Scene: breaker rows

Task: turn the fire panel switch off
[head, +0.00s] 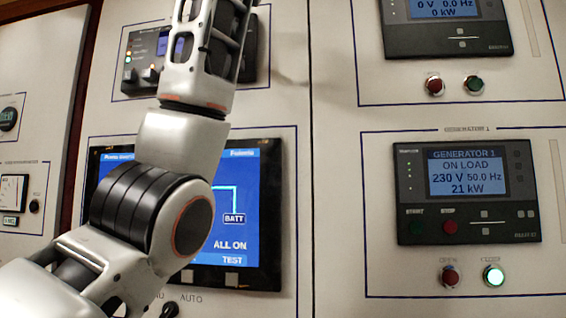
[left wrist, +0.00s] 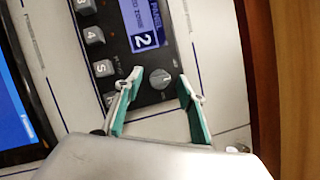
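The fire panel (head: 131,60) is a dark unit with a small screen, high on the cabinet and partly hidden behind my left arm in the head view. In the left wrist view its blue-white screen (left wrist: 143,22) reads "PANEL" and "2". Its round grey rotary switch (left wrist: 160,78) has a pale pointer mark; which label it points at cannot be read. My left gripper (left wrist: 160,88) is open, its green-padded fingers on either side of the switch in the picture. No contact shows. In the head view its fingertips are hidden. My right gripper is not in view.
Grey keys (left wrist: 95,36) line the fire panel beside the switch. Below it a large blue screen (head: 240,200) sits partly behind my left arm. The Generator 1 panel (head: 465,190), with red and green buttons, is to the right. A brown wooden edge (left wrist: 285,80) borders the cabinet.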

